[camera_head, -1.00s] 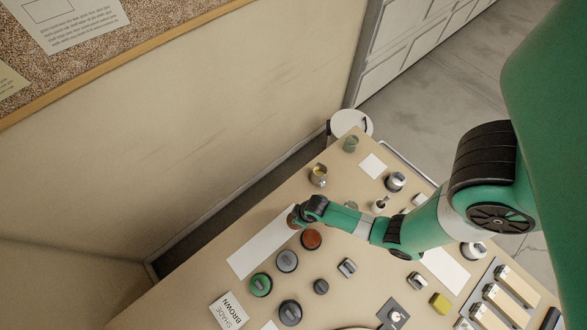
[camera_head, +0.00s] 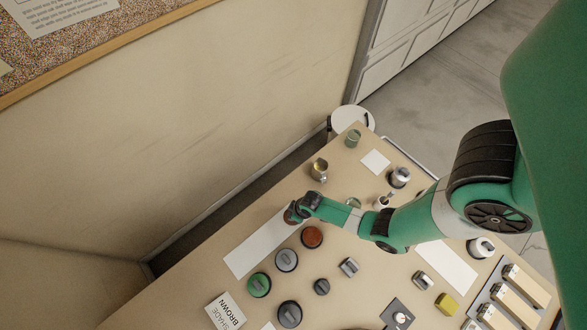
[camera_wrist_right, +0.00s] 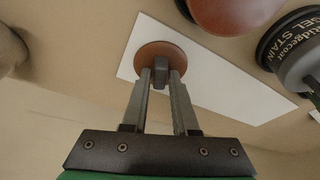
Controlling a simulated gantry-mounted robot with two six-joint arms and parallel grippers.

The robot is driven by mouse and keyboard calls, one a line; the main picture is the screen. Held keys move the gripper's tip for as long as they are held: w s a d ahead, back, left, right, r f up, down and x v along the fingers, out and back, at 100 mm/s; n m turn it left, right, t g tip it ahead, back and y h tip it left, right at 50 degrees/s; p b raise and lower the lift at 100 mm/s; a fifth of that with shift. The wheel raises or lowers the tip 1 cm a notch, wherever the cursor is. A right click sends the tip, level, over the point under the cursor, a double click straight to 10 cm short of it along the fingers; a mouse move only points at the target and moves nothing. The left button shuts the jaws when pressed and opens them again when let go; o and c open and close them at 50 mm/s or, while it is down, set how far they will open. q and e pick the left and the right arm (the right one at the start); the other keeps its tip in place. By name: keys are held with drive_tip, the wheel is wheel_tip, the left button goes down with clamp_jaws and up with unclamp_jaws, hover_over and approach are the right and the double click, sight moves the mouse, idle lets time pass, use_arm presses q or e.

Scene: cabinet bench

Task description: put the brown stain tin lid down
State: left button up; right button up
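The brown stain tin lid (camera_wrist_right: 150,58) is a red-brown disc with a small grey knob. In the right wrist view it is over the white strip (camera_wrist_right: 225,85); I cannot tell whether it touches it. My right gripper (camera_wrist_right: 162,75) has its fingers on both sides of the knob and looks shut on it. In the head view the lid (camera_head: 290,216) is partly hidden by my right gripper (camera_head: 299,210), near the strip's upper end (camera_head: 255,245). A brown-topped tin without a knob (camera_head: 312,237) stands just right of the lid. My left gripper is out of view.
Grey tins (camera_head: 286,260) (camera_head: 290,314) and a green tin (camera_head: 258,285) stand below the strip, near a card reading BROWN SHADE (camera_head: 225,314). A metal cup (camera_head: 320,168) stands above the lid. The lower-left part of the strip is clear.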

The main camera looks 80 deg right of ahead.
drive_tip(key=shift+o, duration=1.2)
drive_tip(key=d+p+v, duration=0.1)
drive_tip(key=p+v, duration=0.9)
drive_tip(key=v, duration=0.2)
drive_tip(key=shift+a+r, duration=0.2)
drive_tip(key=shift+a, duration=0.3)
